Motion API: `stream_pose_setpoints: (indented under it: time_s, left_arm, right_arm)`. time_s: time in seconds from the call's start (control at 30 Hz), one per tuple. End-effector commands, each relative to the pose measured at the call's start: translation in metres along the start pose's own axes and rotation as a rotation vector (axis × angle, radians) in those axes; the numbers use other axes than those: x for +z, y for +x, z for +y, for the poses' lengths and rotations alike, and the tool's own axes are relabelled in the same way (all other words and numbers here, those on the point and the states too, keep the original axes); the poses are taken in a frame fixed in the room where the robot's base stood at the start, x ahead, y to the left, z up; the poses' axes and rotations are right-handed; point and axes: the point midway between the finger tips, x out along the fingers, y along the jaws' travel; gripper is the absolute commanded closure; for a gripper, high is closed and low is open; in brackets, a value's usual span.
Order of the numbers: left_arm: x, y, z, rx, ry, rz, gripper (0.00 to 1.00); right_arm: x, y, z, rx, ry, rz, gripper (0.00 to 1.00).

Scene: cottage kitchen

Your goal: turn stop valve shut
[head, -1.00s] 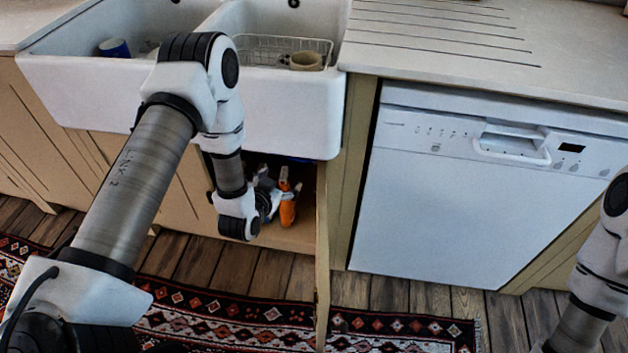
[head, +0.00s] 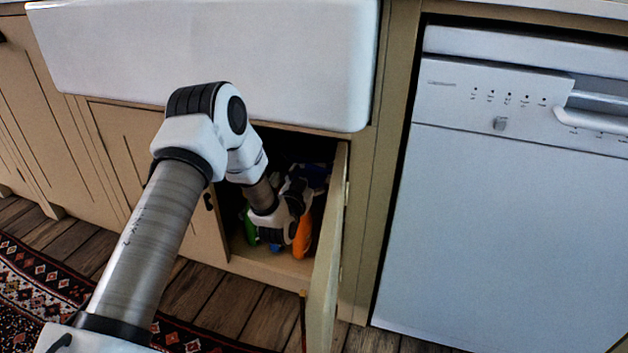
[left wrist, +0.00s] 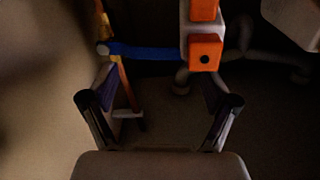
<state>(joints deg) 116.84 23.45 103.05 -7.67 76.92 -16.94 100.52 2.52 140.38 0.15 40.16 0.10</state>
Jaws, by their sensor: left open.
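In the left wrist view a blue lever (left wrist: 150,52), which looks like the stop valve's handle, lies sideways across the picture. Its left end meets an upright copper-coloured pipe (left wrist: 122,84). My left gripper (left wrist: 162,95) is open and empty, with its fingers spread below the lever in the picture; I see no contact. In the head view my left gripper (head: 296,192) is inside the open cabinet under the sink, mostly dark and partly hidden by my wrist. The valve cannot be made out there. My right gripper is out of view.
An orange bottle (head: 302,238) and a green bottle (head: 250,228) stand close to my gripper. The open cabinet door (head: 326,255) stands at the right. An orange and white fitting (left wrist: 205,50) and a grey pipe (left wrist: 240,42) are right of the lever.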

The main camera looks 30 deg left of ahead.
Motion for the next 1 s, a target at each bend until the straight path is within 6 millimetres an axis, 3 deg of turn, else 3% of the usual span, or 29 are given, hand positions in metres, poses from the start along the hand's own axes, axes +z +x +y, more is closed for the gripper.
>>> stream_pose_setpoints:
  time_s: [0.03,0.13,0.4,0.43,0.67,1.0]
  left_arm:
    - [0.004,0.009,0.001,0.0,0.001,0.004,0.13]
    - [0.002,0.022,0.001,0.001,0.001,0.004,0.13]
    - [0.0,0.027,0.001,0.001,0.0,0.0,0.13]
    - [0.0,0.027,0.001,0.001,0.0,0.0,0.17]
    - [0.0,0.027,0.0,0.0,0.0,0.0,0.98]
    - [0.008,0.028,-0.001,-0.003,-0.135,0.003,0.99]
  right_arm:
    - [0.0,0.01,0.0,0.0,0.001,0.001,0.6]
    - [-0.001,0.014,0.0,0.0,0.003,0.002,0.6]
    - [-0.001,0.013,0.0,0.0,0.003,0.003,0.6]
    - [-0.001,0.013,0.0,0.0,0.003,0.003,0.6]
    - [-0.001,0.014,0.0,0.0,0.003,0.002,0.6]
    - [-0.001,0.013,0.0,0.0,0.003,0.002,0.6]
